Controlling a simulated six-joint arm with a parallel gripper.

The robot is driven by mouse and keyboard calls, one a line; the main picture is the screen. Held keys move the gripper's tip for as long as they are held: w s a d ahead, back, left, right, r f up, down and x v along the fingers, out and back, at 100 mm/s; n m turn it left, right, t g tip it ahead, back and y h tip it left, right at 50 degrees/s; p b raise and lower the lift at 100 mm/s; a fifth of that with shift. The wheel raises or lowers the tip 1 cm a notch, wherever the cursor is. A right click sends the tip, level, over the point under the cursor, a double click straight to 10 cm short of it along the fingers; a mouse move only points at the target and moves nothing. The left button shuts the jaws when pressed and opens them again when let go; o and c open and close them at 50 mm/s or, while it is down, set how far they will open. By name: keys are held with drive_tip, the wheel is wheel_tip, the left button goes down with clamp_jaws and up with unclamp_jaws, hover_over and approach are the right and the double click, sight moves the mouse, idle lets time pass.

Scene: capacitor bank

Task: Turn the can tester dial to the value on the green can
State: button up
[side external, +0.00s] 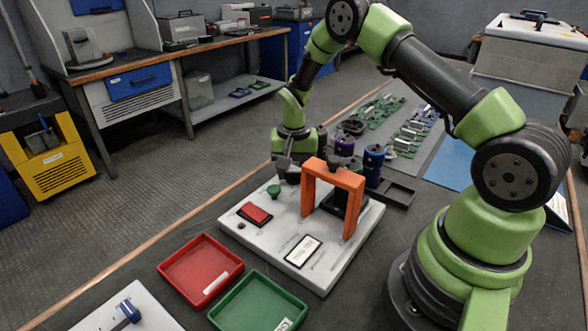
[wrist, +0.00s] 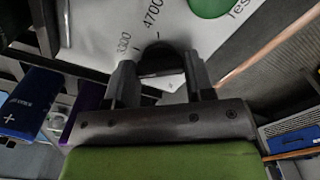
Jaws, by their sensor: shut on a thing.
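My gripper (side external: 287,170) points down at the far left part of the white tester board (side external: 263,229). In the wrist view my gripper (wrist: 160,78) is shut on the dark round dial (wrist: 161,58), with one finger on each side of it. The printed values 3300 and 4700 show on the board by the dial, with tick marks. The dial is hidden behind my gripper in the side view. A green button (side external: 273,190) stands near the gripper; in the wrist view it (wrist: 208,5) lies beside the word Test. I cannot make out a green can.
An orange arch (side external: 335,178) stands on the board right of my gripper. Behind it are a purple can (side external: 344,146) and a blue can (side external: 373,158). A red tray (side external: 201,292) and a green tray (side external: 236,320) lie in front. A display (side external: 303,251) sits on the board.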

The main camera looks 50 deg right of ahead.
sight(294, 172)
drive_tip(key=shift+n, duration=0.7)
drive_tip(key=o, duration=0.9)
wheel_tip(294, 172, up, 10)
drive_tip(key=shift+r, duration=0.1)
